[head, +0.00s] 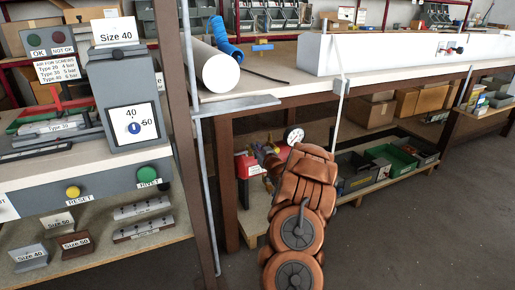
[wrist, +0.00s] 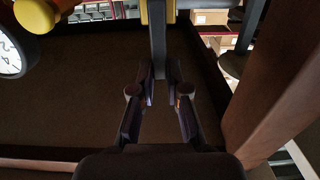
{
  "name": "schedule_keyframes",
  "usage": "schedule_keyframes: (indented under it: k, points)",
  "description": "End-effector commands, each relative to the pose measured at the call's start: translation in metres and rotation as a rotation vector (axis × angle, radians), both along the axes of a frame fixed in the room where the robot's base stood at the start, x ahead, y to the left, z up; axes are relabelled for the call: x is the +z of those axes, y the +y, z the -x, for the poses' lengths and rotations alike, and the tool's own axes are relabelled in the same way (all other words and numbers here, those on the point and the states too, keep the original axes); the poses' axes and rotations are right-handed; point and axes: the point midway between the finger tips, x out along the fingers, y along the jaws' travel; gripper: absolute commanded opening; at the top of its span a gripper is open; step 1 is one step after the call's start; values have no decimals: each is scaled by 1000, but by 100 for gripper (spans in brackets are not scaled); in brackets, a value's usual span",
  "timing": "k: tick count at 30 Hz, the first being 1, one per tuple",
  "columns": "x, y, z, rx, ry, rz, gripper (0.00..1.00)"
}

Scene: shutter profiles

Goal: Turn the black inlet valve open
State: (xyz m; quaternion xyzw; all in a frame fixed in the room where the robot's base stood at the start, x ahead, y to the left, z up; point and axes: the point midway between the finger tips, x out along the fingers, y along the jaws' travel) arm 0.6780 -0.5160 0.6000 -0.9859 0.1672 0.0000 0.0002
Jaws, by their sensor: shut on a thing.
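The black inlet valve's handle (wrist: 158,42) shows in the wrist view as a dark upright bar hanging below a yellow fitting (wrist: 144,12). My gripper (wrist: 160,78) has its two fingers on either side of the lower end of this bar and is shut on it. In the head view my copper-coloured arm reaches down under the workbench and hides the valve and the gripper. A white pressure gauge (head: 294,137) and a red unit (head: 246,166) show beside the arm. The gauge also shows at the left of the wrist view (wrist: 10,52).
A brown bench leg (wrist: 272,90) stands close on the right in the wrist view. The bench top (head: 270,88) is above the arm. Green and grey bins (head: 395,160) sit on the lower shelf to the right. Open floor (head: 420,230) lies at the front right.

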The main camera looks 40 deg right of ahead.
Motion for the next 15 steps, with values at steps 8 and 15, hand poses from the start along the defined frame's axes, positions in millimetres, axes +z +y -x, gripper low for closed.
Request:
schedule_keyframes:
  k: [8,15]
  points:
    - [0,1,0,-1,8,22,0]
    - [-1,7,-2,-1,46,129,0]
